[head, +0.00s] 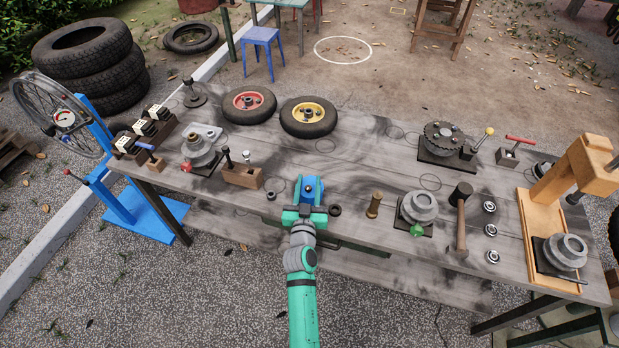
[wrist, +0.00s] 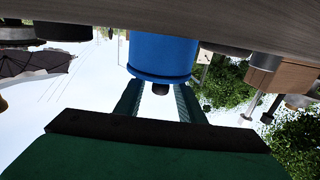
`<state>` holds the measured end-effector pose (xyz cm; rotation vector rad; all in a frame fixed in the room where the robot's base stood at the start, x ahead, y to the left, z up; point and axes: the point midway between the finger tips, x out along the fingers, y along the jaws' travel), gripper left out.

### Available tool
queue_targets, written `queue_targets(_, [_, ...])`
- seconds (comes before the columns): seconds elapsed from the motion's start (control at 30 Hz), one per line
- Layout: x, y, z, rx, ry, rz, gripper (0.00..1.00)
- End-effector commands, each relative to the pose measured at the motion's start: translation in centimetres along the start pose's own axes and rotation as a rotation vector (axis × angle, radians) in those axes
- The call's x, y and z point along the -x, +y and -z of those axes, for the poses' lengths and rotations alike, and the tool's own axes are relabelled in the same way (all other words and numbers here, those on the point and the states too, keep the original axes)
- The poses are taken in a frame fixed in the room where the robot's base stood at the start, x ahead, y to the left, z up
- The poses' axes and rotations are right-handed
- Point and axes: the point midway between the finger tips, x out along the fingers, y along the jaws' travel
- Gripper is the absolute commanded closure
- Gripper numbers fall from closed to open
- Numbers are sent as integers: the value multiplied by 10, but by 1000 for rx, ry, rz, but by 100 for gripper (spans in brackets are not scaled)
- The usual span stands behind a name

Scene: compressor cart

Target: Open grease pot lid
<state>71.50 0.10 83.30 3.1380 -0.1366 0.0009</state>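The grease pot looks like the blue cylinder (wrist: 163,53) in the wrist view, upside down there, with a wider rim and a small dark knob (wrist: 158,89) on its lid end. In the head view the blue pot (head: 310,186) stands near the table's front edge, just beyond my gripper (head: 304,208), with the lid on. My gripper also shows in the wrist view (wrist: 158,97). It is open, with its two green fingers apart on either side of the knob. I cannot tell whether the fingers touch the lid.
On the table (head: 350,165), a wooden block with tools (head: 242,176) stands left of the pot. A dark ring (head: 335,210), a brass cylinder (head: 374,205), a pulley part (head: 418,207) and a mallet (head: 461,215) lie to the right. Two wheels (head: 308,117) lie behind. The middle is clear.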

Motion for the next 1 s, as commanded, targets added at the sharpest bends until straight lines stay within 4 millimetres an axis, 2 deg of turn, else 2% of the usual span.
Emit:
queue_targets(0.1, [-14, 0, 0, -2, 0, 0, 65])
queue_targets(0.23, [-22, 0, 0, 0, 1, 0, 65])
queue_targets(0.57, [-25, 1, 0, 0, 0, -1, 65])
queue_targets(0.6, [-25, 3, 0, 0, 0, -3, 69])
queue_targets(0.73, [-26, 7, 0, -1, 0, -8, 100])
queue_targets(0.83, [-26, 7, 0, -1, 0, -8, 100])
queue_targets(0.87, [-25, 0, 0, -1, -1, -1, 100])
queue_targets(1.0, [-25, 1, 0, -2, -3, -1, 100])
